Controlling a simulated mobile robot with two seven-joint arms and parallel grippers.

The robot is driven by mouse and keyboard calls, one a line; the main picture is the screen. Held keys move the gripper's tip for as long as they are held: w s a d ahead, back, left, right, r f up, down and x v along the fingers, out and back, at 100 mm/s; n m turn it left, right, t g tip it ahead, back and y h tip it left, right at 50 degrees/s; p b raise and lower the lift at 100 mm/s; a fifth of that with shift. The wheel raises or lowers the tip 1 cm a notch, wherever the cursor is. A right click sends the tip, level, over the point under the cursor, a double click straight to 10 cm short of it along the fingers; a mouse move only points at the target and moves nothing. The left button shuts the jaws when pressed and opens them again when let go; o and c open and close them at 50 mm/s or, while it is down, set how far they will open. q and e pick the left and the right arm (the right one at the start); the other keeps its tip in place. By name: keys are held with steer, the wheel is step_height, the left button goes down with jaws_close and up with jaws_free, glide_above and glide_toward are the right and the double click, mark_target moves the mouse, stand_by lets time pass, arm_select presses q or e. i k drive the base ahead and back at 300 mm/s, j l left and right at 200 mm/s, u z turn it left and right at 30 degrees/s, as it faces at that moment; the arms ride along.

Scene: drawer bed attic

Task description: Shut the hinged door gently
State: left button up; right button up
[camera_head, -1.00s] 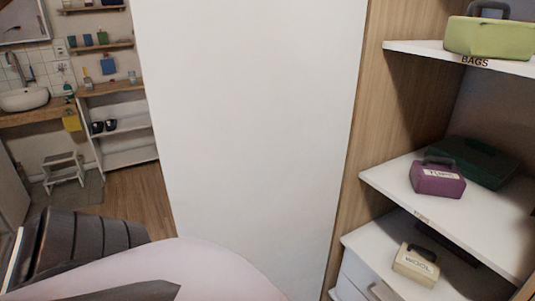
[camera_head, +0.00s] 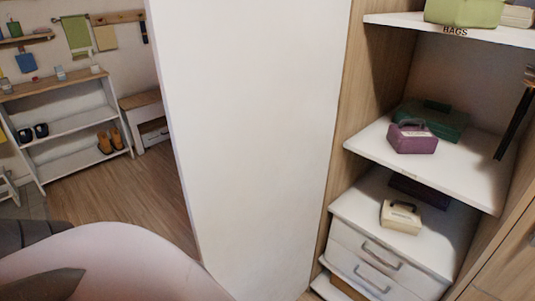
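A tall white panel (camera_head: 250,150) fills the middle of the view, upright, and appears to be the hinged door standing open. Its right side meets the wooden side wall (camera_head: 375,80) of an open shelf cabinet; no handle shows on its visible face. Its top is outside the picture. A pale rounded link of my arm, with dark parts, covers the lower left corner in front of the panel's lower left area. I cannot tell whether it touches the panel. Neither gripper's fingers are in view.
The cabinet's shelves hold a green bag (camera_head: 463,10), a purple case (camera_head: 412,137), a dark green case (camera_head: 438,118) and a cream box (camera_head: 401,216) above white drawers (camera_head: 385,262). A dark bar (camera_head: 514,122) shows at right. Wooden floor (camera_head: 130,195) is clear at left, before a shoe rack (camera_head: 70,125).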

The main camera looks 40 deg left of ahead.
mark_target(250, 91)
steer(key=k+j+z, duration=0.1)
steer(key=j, duration=0.25)
steer(key=k+j, duration=0.3)
steer(key=k+j+z, duration=0.1)
steer(key=j, duration=0.3)
steer(key=k+j+z, duration=0.1)
steer(key=j, duration=0.3)
steer(key=j+z, duration=0.1)
steer(key=j, duration=1.1)
steer(key=i+j+z, duration=0.1)
steer(key=j, duration=0.35)
steer(key=j+z, duration=0.1)
steer(key=j, duration=0.45)
steer(key=k+j+z, duration=0.1)
steer(key=j, duration=0.4)
steer(key=k+j, duration=0.15)
steer(key=j, duration=0.4)
steer(key=z, duration=0.05)
